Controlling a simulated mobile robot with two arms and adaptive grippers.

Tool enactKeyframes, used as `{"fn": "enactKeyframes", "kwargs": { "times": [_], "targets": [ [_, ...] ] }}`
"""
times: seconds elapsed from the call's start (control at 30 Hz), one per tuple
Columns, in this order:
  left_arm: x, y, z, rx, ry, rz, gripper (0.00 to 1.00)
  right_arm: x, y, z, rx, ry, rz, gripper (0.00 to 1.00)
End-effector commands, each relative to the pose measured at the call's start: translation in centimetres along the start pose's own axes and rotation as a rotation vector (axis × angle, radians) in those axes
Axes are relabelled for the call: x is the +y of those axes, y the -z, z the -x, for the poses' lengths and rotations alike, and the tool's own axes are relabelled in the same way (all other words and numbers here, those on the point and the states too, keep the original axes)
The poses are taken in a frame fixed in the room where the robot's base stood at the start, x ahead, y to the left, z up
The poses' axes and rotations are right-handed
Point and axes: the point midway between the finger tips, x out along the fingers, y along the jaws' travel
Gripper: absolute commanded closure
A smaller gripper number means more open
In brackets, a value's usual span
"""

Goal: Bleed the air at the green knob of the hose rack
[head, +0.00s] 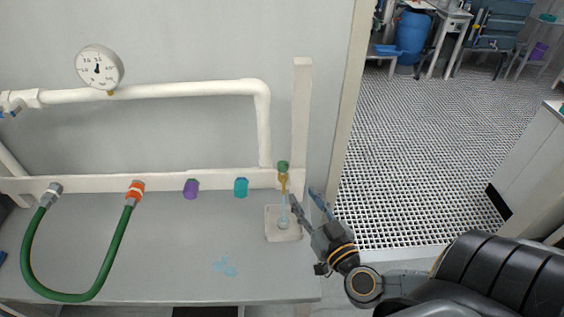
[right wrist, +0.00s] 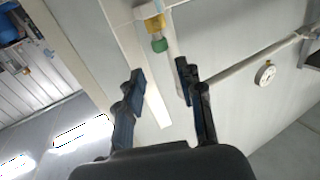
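The green knob (head: 283,166) sits on a brass valve (head: 284,181) at the right end of the white hose rack rail (head: 215,182). A thin pale blue line runs from the valve down to a small clear cup in a pale tray (head: 272,237); I cannot tell if it is a tube or liquid. My right gripper (head: 304,196) is open and empty, just right of and below the knob, apart from it. In the right wrist view the green knob (right wrist: 160,45) and yellow valve body (right wrist: 155,24) show beyond the open fingertips (right wrist: 160,69). My left gripper is out of view.
A green hose (head: 70,297) loops from a grey coupling (head: 53,191) to an orange one (head: 135,190). Purple (head: 191,188) and teal (head: 241,187) caps follow. A gauge (head: 99,68) tops the pipe. A white post (head: 302,120) stands beside the knob. Pale blue patches (head: 225,267) mark the bench.

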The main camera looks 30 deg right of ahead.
Motion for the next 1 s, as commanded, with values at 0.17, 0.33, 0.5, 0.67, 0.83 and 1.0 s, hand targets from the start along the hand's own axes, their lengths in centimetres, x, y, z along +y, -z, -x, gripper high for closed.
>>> {"fn": "enactKeyframes", "kwargs": {
  "times": [0.17,0.33,0.5,0.67,0.83,1.0],
  "targets": [
    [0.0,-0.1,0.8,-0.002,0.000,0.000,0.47,0.0,0.4,-3.4,0.008,-0.002,-0.001,0.63],
    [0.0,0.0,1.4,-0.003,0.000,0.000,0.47,0.0,0.4,-7.1,0.008,-0.001,-0.001,0.63],
    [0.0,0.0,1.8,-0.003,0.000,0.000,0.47,0.0,0.3,-10.2,0.006,-0.002,-0.002,0.63],
    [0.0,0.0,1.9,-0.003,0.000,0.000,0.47,0.0,0.2,-12.0,0.004,-0.001,0.000,0.63],
    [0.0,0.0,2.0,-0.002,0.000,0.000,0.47,0.0,0.1,-12.7,0.002,0.000,0.000,0.63],
    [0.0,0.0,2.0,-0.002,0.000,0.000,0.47,0.0,0.1,-12.7,0.002,0.000,0.000,0.63]
  ]
}}
